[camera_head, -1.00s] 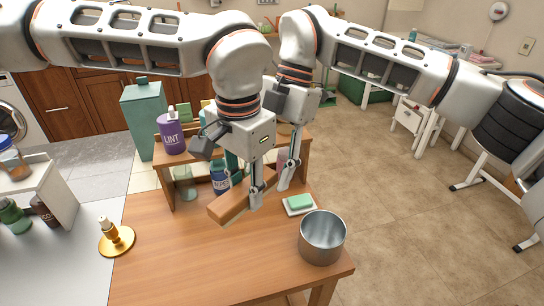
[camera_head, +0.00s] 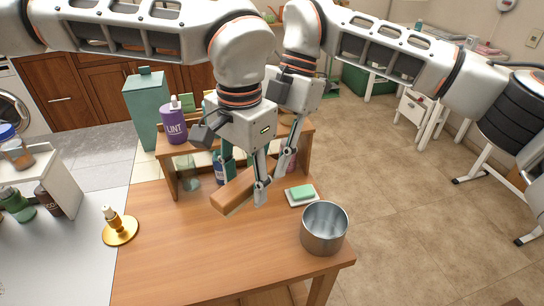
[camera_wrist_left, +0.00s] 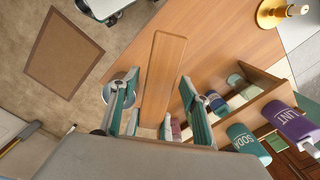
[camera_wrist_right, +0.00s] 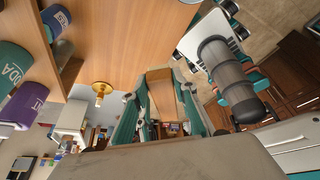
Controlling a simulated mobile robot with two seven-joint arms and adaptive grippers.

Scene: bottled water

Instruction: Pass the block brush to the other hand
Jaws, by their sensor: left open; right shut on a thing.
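The block brush (camera_head: 232,197) is a long wooden block held above the table, slanting up to the right; no bristles show. My left gripper (camera_head: 252,188) is open around it, a finger on each side. In the left wrist view the block (camera_wrist_left: 162,75) lies lengthwise between the open fingers (camera_wrist_left: 160,84), with gaps beside it.
A purple LINT bottle (camera_head: 173,124) stands on the shelf behind. The table's front middle is clear.

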